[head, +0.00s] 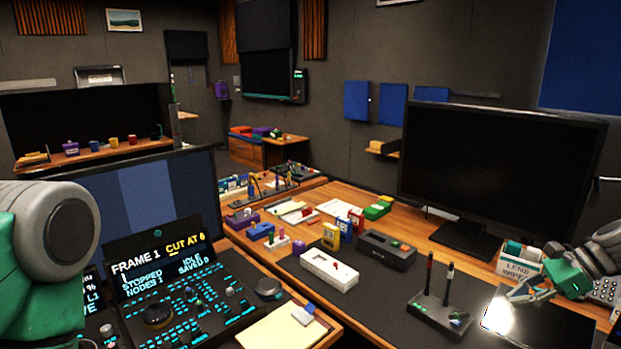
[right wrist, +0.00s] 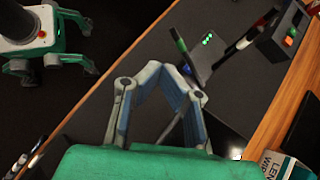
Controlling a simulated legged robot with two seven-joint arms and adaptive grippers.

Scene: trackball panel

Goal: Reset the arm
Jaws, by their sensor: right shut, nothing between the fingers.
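My right gripper (head: 530,291) is at the right of the head view, over the dark desk mat beside a dark slab with a bright glare. In the right wrist view its two fingers (right wrist: 165,80) meet at the tips with nothing between them. My left arm fills the left edge of the head view, but its gripper is out of the picture. The trackball panel (head: 196,311) stands at the lower left with a dark trackball (head: 157,313) and lit keys. Its screen (head: 157,258) reads FRAME 1, CUT AT 6, STOPPED, NODES 1, IDLE, SAVED 0.
A black stand (head: 440,314) with two upright sticks is left of my right gripper. A lens wipes box (head: 518,263) and a large monitor (head: 500,170) are behind it. A white case (head: 329,270), black box (head: 386,249) and small coloured items crowd the desk middle.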

